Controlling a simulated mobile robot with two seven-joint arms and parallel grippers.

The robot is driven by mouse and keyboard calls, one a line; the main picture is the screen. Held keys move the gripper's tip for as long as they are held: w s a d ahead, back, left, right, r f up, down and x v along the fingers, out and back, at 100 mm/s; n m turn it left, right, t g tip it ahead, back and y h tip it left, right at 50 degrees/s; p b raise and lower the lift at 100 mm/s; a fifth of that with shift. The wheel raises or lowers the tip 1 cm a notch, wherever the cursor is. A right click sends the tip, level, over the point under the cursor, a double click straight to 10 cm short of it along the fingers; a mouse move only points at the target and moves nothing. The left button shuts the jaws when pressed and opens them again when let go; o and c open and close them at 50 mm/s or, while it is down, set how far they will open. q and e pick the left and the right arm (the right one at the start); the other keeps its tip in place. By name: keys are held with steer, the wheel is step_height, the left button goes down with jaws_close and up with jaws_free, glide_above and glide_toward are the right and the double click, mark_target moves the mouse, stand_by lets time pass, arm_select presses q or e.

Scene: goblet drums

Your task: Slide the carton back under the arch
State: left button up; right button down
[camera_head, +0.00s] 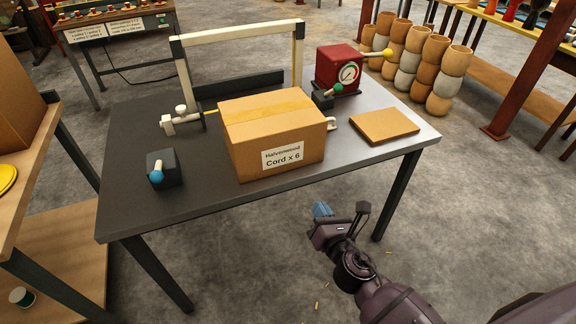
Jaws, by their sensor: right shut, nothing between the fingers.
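The brown carton (275,135), labelled "Cord x 6" with yellow tape along its top, stands upright on the grey table (215,197), in front of the arch. The arch (238,33) has a cream crossbar and dark-edged posts at the back of the table; the carton hides part of its base. My right gripper (342,211) is shut and empty, in front of the table's front edge, below and to the right of the carton and apart from it. My left gripper is not in view.
A dark block with a blue knob (158,176) stands left of the carton. A red gauge box (338,68) with green- and yellow-tipped levers stands behind right. A flat brown slab (384,126) lies right.

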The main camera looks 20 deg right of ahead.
steer(key=w+a+n, duration=0.1)
steer(key=w+n, duration=0.1)
steer(key=n, duration=0.2)
steer(key=b, duration=0.1)
glide_toward(286, 158)
steer(key=shift+n+t+y, duration=0.3)
steer(key=shift+t, duration=0.1)
steer(key=w, duration=0.4)
steer(key=w+f, duration=0.1)
steer(key=w, duration=0.1)
steer(key=shift+d, duration=0.15)
steer(key=shift+w, duration=0.8)
steer(key=shift+w, duration=0.1)
